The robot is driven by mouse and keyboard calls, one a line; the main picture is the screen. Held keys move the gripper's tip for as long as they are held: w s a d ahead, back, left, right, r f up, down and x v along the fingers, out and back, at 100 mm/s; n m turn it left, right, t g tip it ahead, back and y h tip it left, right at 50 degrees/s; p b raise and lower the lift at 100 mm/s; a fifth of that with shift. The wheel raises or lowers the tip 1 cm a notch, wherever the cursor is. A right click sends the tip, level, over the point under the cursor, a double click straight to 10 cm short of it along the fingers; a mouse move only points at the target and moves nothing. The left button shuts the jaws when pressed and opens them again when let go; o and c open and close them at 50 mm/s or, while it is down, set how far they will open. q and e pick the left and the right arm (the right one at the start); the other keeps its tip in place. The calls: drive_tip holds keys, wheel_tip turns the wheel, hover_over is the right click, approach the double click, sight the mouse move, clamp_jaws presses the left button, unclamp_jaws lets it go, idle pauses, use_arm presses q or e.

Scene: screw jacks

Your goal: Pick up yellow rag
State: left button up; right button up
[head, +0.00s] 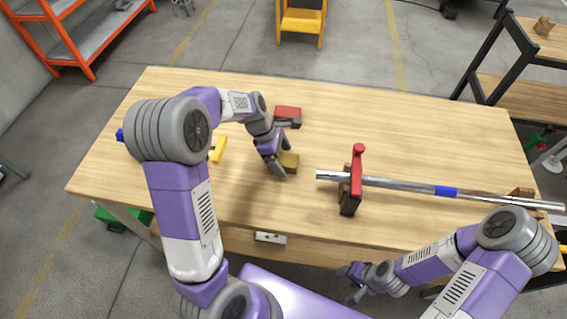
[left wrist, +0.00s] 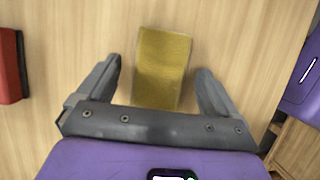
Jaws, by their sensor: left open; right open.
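The yellow rag (head: 290,161) is a folded mustard-yellow block lying on the wooden table (head: 420,120), left of the table's middle. In the left wrist view the rag (left wrist: 162,68) lies between the two fingers, with a gap on each side. My left gripper (head: 280,161) is open above and around the rag; the left wrist view shows its fingers (left wrist: 160,82) spread. My right gripper (head: 350,281) is low in front of the table's front edge, away from the rag, and holds nothing that I can see.
A red and grey object (head: 288,114) lies just behind my left gripper. A red jack-like stand (head: 353,185) carries a long metal bar (head: 400,185) to the right. A yellow-handled tool (head: 218,150) lies to the left, partly behind my arm. The table's back right is clear.

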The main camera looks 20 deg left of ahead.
use_arm(q)
drive_tip(key=shift+f, duration=0.15)
idle(0.6)
drive_tip(key=c, duration=1.1)
